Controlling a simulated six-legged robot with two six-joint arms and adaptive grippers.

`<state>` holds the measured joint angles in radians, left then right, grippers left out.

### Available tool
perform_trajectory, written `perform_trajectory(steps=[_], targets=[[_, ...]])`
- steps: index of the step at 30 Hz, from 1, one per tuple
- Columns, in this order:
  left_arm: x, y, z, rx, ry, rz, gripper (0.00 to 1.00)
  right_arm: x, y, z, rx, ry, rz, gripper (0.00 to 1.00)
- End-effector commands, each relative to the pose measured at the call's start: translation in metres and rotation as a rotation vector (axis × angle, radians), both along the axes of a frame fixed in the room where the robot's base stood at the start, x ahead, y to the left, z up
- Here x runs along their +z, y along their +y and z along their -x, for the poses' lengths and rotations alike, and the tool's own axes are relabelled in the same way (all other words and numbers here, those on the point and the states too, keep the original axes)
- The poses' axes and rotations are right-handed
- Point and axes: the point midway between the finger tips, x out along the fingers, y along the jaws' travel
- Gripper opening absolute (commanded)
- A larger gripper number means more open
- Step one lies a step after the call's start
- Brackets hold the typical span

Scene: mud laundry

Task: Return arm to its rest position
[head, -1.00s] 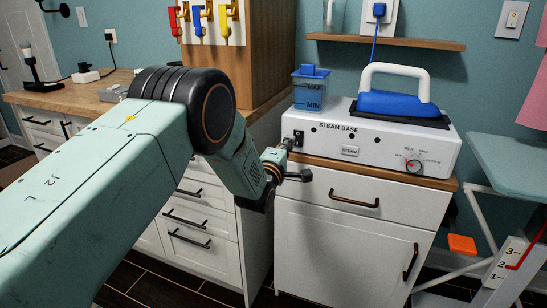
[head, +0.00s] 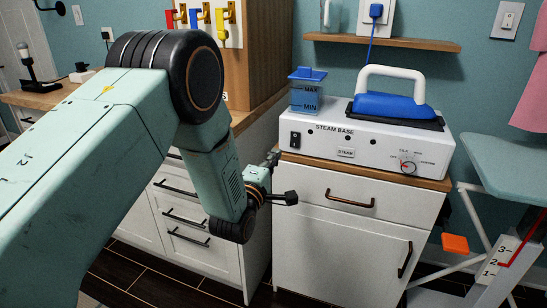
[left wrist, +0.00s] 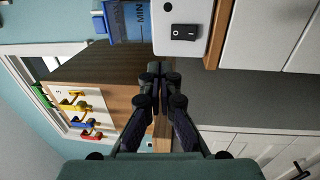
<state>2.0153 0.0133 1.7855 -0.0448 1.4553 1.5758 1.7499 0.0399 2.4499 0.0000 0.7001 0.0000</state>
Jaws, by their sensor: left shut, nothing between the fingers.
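My left arm (head: 80,150) reaches in from the left in the head view, bent down at its dark elbow joint. My right gripper is in neither view.
A blue water tank (head: 306,96) and a blue iron (head: 395,105) are at the steam base. The white cabinet (head: 345,250) stands close right of the gripper. A wooden panel with coloured hooks (head: 209,18) is behind the arm. An ironing board (head: 510,165) is at right.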

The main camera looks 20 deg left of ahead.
Motion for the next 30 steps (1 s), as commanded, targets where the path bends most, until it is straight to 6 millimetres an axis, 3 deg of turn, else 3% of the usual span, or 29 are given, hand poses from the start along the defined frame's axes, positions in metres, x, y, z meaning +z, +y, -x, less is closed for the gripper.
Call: perform_trajectory(steps=[11,14,17,20,23,27,30], targets=[[-0.002,0.0,0.0,0.006,0.006,-0.056,0.0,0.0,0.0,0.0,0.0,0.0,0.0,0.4],[-0.014,0.0,0.0,0.018,0.055,-0.196,0.0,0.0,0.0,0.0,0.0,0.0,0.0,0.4],[-0.044,0.001,0.013,0.014,0.168,-0.397,0.0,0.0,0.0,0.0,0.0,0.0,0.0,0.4],[-0.083,0.002,0.037,-0.024,0.311,-0.603,0.0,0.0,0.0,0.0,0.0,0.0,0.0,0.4],[-0.132,0.003,0.076,-0.106,0.477,-0.805,0.0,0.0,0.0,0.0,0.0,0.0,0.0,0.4],[-0.193,0.005,0.146,-0.28,0.69,-1.045,0.0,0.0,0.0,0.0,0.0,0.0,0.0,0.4],[-0.227,0.006,0.202,-0.433,0.823,-1.175,0.0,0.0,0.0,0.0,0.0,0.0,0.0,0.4]])
